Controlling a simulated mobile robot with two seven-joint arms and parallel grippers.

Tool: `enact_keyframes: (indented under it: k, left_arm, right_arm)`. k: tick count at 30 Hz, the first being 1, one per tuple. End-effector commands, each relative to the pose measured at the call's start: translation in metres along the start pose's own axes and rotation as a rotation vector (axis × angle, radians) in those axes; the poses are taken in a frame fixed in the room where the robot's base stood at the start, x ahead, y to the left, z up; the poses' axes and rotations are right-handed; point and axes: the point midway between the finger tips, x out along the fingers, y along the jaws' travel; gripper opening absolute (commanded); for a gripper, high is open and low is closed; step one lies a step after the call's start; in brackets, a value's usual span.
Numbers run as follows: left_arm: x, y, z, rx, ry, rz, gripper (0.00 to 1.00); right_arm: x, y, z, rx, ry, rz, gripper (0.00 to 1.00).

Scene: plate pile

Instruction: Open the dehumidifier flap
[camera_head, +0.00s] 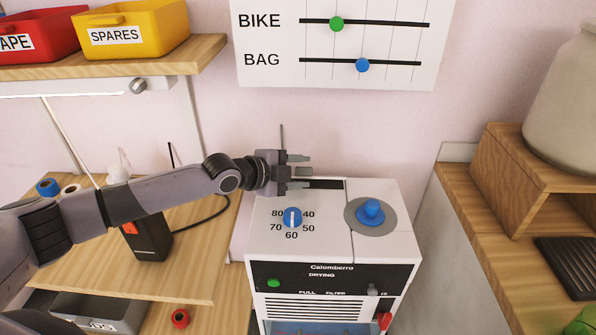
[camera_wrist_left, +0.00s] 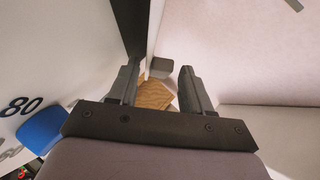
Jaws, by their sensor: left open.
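The dehumidifier (camera_head: 272,240) is a white box with a black front panel marked Calomberro and DRYING. I cannot clearly make out a flap. My right gripper is out of view.
A wooden table (camera_head: 190,285) with a black box (camera_head: 148,238) stands at left. A shelf (camera_head: 165,60) with red and yellow bins is above. A wooden counter (camera_head: 470,225) is at right. The wall is behind the dehumidifier.

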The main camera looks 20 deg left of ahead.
Motion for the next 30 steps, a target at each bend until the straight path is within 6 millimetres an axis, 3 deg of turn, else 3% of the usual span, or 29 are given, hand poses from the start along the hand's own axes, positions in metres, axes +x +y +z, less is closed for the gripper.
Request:
enact_keyframes:
  k: [2,6,7,17,22,30]
  left_arm:
    - [0.000,0.000,0.000,0.000,0.000,0.000,0.49]
    - [0.000,0.000,0.000,0.000,0.000,0.000,0.07]
    - [0.000,0.000,0.000,0.000,0.000,0.000,0.00]
    - [0.002,-0.002,0.004,-0.030,-0.004,0.027,0.00]
    - [0.004,-0.008,0.006,-0.102,-0.006,0.094,0.00]
    - [0.005,-0.019,0.008,-0.208,-0.006,0.201,0.00]
  right_arm:
    - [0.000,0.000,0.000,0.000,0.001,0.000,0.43]
    - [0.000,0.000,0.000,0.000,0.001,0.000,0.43]
    - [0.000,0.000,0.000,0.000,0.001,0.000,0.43]
    - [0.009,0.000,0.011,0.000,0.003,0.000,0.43]
    - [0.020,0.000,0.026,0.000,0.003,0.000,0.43]
    - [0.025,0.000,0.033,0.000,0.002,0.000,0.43]
